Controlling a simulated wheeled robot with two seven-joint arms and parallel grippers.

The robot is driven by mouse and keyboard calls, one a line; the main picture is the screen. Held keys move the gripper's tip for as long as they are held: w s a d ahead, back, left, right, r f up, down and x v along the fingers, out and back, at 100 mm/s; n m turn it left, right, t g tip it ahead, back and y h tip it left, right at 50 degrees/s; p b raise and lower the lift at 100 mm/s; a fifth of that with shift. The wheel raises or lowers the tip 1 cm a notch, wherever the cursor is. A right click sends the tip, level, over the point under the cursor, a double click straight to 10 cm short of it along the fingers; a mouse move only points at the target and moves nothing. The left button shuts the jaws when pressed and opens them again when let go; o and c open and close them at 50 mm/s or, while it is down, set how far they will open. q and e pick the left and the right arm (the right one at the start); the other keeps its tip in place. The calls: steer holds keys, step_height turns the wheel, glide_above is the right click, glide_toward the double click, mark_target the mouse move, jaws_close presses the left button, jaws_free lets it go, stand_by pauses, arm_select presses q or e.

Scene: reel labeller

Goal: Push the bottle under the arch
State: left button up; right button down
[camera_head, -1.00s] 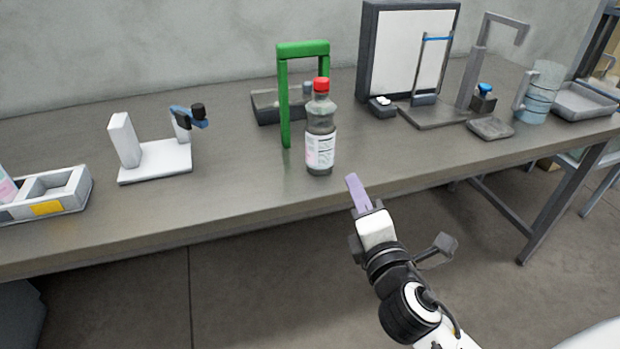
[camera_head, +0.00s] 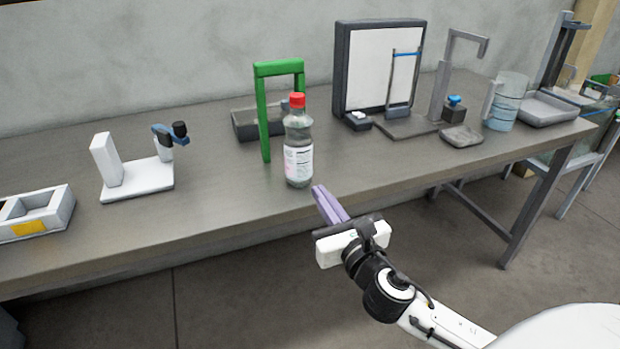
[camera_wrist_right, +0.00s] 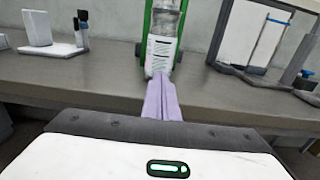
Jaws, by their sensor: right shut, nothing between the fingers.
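The bottle (camera_head: 298,150), clear with a red cap and a white label, stands upright near the table's front edge. The green arch (camera_head: 263,112) stands just behind it and to its left. In the right wrist view the bottle (camera_wrist_right: 161,45) is straight ahead of the fingertips, with the arch's green posts on both sides behind it. My right gripper (camera_head: 318,190) is shut and empty, its purple fingers pointing at the bottle's lower part from the front right. I cannot tell whether the fingertips touch the bottle. My left gripper is not in view.
A dark tray-like block (camera_head: 244,124) lies behind the arch. A white stand (camera_head: 138,180) is to the left, with a grey bin (camera_head: 62,205) beyond it. A white-faced panel (camera_head: 378,68) and a grey hook stand (camera_head: 440,95) are to the right.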

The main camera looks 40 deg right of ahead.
mark_target(304, 171)
steer(key=x, duration=0.6)
steer(key=shift+w, duration=0.1)
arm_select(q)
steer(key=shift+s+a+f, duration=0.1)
arm_select(e)
steer(key=shift+w, duration=0.15)
